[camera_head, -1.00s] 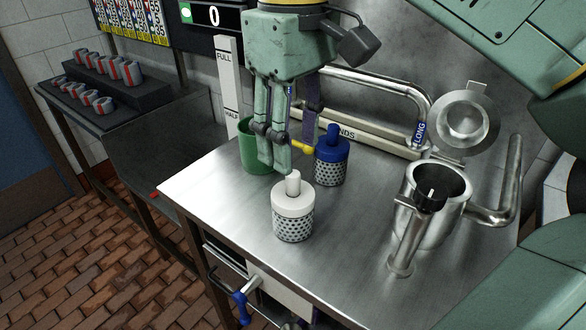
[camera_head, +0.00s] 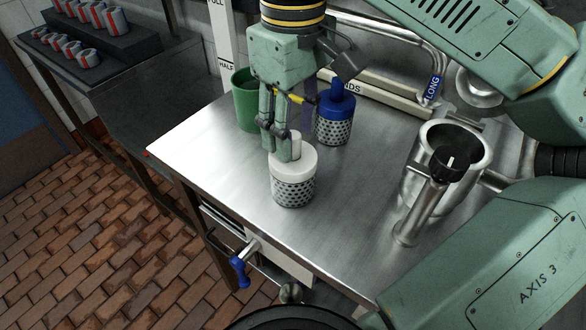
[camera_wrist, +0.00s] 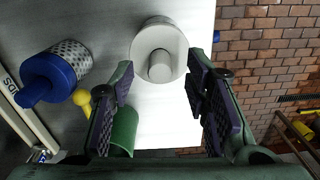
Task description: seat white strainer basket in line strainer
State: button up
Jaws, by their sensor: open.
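The white strainer basket (camera_head: 293,178) stands upright on the metal bench, with a white knob on its white cap and a perforated body. In the wrist view the white basket (camera_wrist: 158,50) shows from above, its knob just beyond and between the fingertips. My gripper (camera_head: 277,143) is right at the knob from above, with its fingers apart; in the wrist view my gripper (camera_wrist: 160,92) is open and nothing is clamped. The line strainer (camera_head: 446,165) is the steel pot at the right of the bench, its mouth open, with a black-knobbed handle in front.
A blue-capped basket (camera_head: 335,115) stands just behind the white one, with a green cup (camera_head: 246,100) to its left. A yellow-tipped item (camera_wrist: 82,98) lies near the blue basket. Bare bench top lies between the white basket and the strainer.

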jog(key=shift+f, duration=0.9)
jog(key=shift+c, duration=0.3)
grip_shut()
